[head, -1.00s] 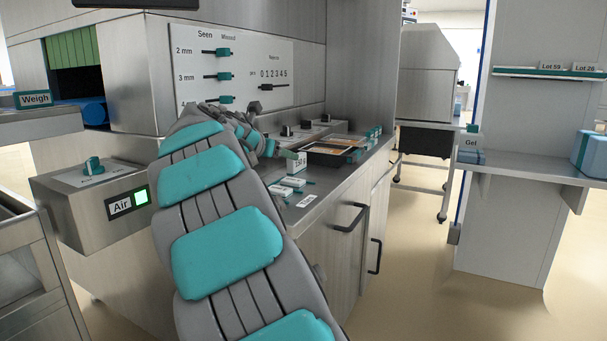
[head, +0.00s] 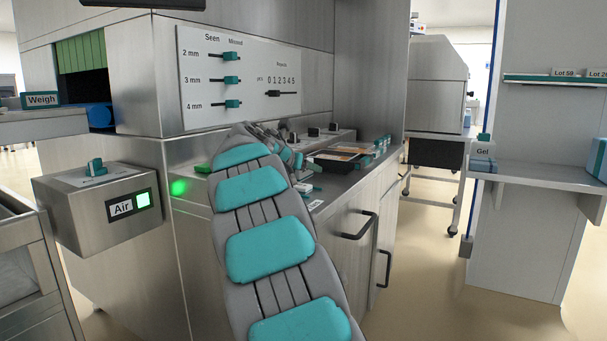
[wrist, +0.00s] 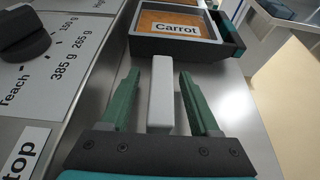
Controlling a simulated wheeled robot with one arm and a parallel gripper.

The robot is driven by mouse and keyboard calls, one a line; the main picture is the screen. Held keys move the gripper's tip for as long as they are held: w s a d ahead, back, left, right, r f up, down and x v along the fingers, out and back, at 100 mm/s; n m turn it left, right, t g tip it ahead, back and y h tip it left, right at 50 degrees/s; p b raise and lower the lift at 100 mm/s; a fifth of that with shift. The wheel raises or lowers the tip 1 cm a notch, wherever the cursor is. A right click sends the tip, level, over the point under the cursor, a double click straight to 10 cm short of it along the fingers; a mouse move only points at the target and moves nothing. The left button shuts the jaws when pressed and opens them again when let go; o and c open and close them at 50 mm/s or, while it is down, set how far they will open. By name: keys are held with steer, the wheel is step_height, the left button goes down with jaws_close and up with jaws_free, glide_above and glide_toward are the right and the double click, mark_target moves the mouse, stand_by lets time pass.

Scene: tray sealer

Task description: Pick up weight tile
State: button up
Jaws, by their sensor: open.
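In the wrist view, my gripper (wrist: 159,74) is open, with its two green fingers pointing away over the steel counter. A plain pale block (wrist: 161,92), which looks like the weight tile, lies between the fingers. A gap shows on each side of it, so the fingers appear not to grip it. Its near end reaches close to the dark gripper body. No marking on it can be read. In the head view, my arm hides most of the gripper, and small white pieces (head: 303,187) show on the counter beside it.
A black tray labelled Carrot (wrist: 178,46) stands just beyond the fingertips. A dial panel with a black knob (wrist: 25,35) lies to the left. The counter's edge is at the right, with floor beyond. An Air box (head: 100,210) stands left of my arm.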

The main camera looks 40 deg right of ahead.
jaws_close()
stand_by(0.5)
